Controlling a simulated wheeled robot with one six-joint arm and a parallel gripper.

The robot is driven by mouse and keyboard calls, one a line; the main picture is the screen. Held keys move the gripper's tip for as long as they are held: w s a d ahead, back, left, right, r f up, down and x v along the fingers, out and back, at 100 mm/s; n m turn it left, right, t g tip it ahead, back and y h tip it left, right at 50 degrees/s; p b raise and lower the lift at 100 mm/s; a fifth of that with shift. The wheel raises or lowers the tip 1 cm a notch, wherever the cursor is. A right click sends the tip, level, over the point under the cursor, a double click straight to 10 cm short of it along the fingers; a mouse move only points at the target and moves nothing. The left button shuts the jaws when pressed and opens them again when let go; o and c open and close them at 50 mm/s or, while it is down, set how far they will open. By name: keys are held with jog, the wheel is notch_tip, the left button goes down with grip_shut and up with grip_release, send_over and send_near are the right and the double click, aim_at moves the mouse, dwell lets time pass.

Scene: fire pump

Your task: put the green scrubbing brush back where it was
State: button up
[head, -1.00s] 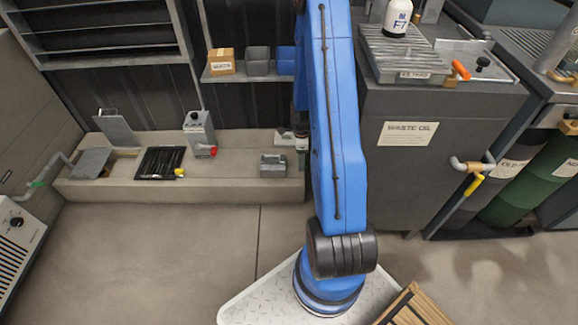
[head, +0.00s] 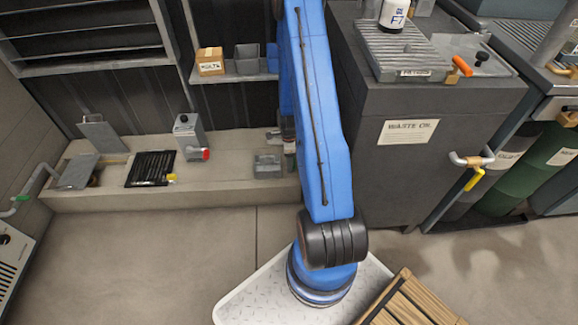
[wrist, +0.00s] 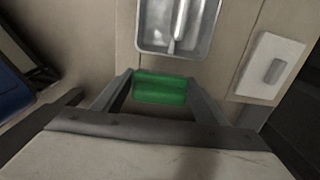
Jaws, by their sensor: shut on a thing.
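The green scrubbing brush (wrist: 160,88) sits between the fingertips of my gripper (wrist: 158,92) in the wrist view, and the gripper is shut on it. Beyond the brush in the wrist view is a metal tray (wrist: 146,28) with a shiny item inside. The brush looks close to the tray's near rim, but I cannot tell how far above the surface it is. In the head view my blue arm reaches to the concrete ledge (head: 230,170), and its end is mostly hidden behind the arm.
A grey open box (head: 267,166) stands on the ledge beside my arm's end. The waste oil cabinet (head: 370,170) stands close on the right. A pale plate with a handle (wrist: 270,66) shows in the wrist view.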

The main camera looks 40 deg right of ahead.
jog(key=shift+f, duration=1.9)
jog(key=o, duration=1.4)
jog(key=shift+f, duration=0.15)
